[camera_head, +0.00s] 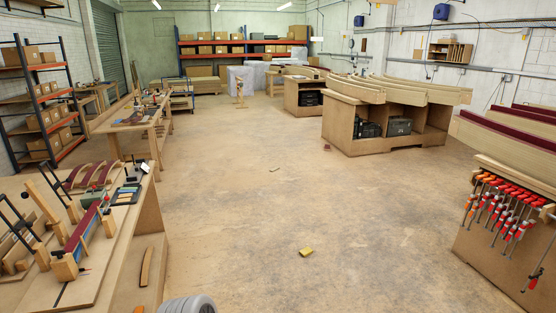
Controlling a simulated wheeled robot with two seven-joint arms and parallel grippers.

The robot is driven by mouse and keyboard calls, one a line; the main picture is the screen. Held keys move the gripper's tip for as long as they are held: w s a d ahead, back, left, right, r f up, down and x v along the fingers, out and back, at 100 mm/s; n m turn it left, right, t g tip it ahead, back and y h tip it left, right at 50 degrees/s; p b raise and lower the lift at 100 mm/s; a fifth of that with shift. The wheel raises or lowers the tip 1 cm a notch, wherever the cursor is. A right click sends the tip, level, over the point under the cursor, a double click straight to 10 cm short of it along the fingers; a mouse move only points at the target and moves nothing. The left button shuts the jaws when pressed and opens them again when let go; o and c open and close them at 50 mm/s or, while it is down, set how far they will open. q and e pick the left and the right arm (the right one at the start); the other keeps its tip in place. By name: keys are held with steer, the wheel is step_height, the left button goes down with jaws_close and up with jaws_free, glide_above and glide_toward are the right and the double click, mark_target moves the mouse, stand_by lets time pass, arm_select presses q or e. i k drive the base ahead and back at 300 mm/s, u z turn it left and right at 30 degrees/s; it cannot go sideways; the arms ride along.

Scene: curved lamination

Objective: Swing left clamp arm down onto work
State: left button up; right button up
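A wooden bending jig (66,265) sits on the bench at the lower left, with a dark red curved strip (84,228) lying along it. A wooden arm (46,212) stands up at a tilt behind the strip, its upper end off the work. Two black-handled clamp parts also stand raised there, one at the far left (14,213) and one nearer the middle (52,184). I cannot tell which of these is the left clamp arm.
The bench (125,245) has several tools and curved red strips towards its back. A curved wood offcut (146,267) leans by its lower side. A yellow block (306,252) lies on the open floor. A rack of red clamps (505,205) stands at the right.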

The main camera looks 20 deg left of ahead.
mark_target(22, 224)
steer(key=u, duration=0.45)
steer(key=i, duration=1.8)
steer(key=u, duration=1.15)
